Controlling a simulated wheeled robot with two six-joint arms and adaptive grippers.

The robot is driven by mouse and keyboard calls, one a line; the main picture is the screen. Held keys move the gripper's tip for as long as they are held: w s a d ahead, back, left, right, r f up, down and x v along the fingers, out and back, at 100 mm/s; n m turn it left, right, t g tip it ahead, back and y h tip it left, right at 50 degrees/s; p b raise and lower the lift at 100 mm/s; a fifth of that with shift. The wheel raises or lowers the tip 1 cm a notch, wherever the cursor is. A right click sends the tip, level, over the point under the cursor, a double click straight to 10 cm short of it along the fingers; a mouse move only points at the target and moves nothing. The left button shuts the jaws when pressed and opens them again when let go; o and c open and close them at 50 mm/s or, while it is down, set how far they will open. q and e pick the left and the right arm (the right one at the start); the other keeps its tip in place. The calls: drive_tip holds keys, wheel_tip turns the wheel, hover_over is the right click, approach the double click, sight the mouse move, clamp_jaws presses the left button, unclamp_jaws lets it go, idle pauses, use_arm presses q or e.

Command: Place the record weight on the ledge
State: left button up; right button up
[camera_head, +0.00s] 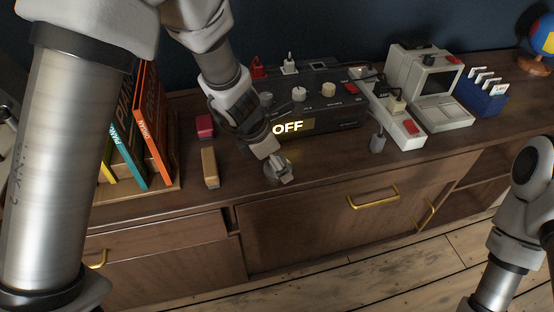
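My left arm comes in from the upper left and reaches down to the front of the wooden cabinet top. My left gripper (281,174) is at the front edge, below the black device with the lit "OFF" display. A small rounded grey-brown thing (270,172), perhaps the record weight, shows at the fingertips, partly hidden by them. I cannot tell whether the fingers are closed on it. The ledge may be the cabinet top (340,155), but no separate ledge is clear. My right arm shows at the right edge; its gripper is out of view.
The black "OFF" device (338,122) stands behind my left gripper. To its left are a tan block (210,167), a red block (205,126) and upright books (152,125). To the right are a white power strip (404,129), a retro computer (434,90) and a blue holder (482,100).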

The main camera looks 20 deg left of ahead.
use_arm(q)
drive_tip(key=p+v, duration=0.7)
drive_tip(key=v, duration=0.5)
drive_tip(key=shift+w+r, duration=0.1)
drive_tip(key=shift+r, duration=0.05)
